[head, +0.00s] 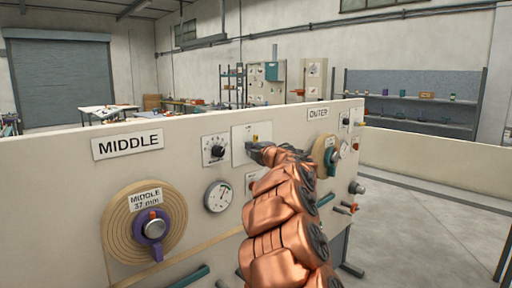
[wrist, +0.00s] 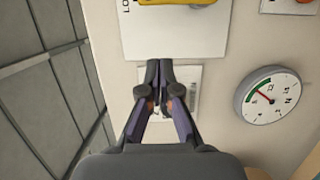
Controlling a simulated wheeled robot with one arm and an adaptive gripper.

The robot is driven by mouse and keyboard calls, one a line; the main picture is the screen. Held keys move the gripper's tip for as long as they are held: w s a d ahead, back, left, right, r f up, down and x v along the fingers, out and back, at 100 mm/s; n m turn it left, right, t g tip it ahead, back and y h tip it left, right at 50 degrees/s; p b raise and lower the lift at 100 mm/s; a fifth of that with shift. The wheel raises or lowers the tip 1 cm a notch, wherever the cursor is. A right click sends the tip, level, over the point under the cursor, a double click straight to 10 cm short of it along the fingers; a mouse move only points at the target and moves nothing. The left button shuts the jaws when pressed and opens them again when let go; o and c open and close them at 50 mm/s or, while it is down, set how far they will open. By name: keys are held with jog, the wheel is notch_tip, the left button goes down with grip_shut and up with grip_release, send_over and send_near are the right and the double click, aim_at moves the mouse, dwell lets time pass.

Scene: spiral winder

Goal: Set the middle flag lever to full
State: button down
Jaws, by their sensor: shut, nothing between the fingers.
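The panel's MIDDLE section carries a pale plate (head: 238,153) with a small yellow piece, which looks like the flag lever. In the wrist view the yellow lever (wrist: 178,2) is cut off by the top edge, on a white plate (wrist: 205,40) with partly cut lettering starting "LO". Its full setting cannot be read. My gripper (head: 255,150) is in front of that plate, just below the yellow piece. In the wrist view my gripper (wrist: 159,68) is shut and empty, its tips at the plate's lower edge, apart from the lever. My arm hides part of the panel.
A round gauge (head: 218,196) and a black dial (head: 215,149) sit left of my gripper. A spiral disc (head: 122,228) with a purple knob (head: 154,229) is further left. The OUTER section's controls, including a teal knob (head: 331,160), stand right of my arm.

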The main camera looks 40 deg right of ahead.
jog(key=w+d+p, duration=0.3)
jog(key=d, duration=0.2)
jog(key=shift+w, duration=0.35)
dwell(0.3)
jog(key=shift+a+r, duration=0.15)
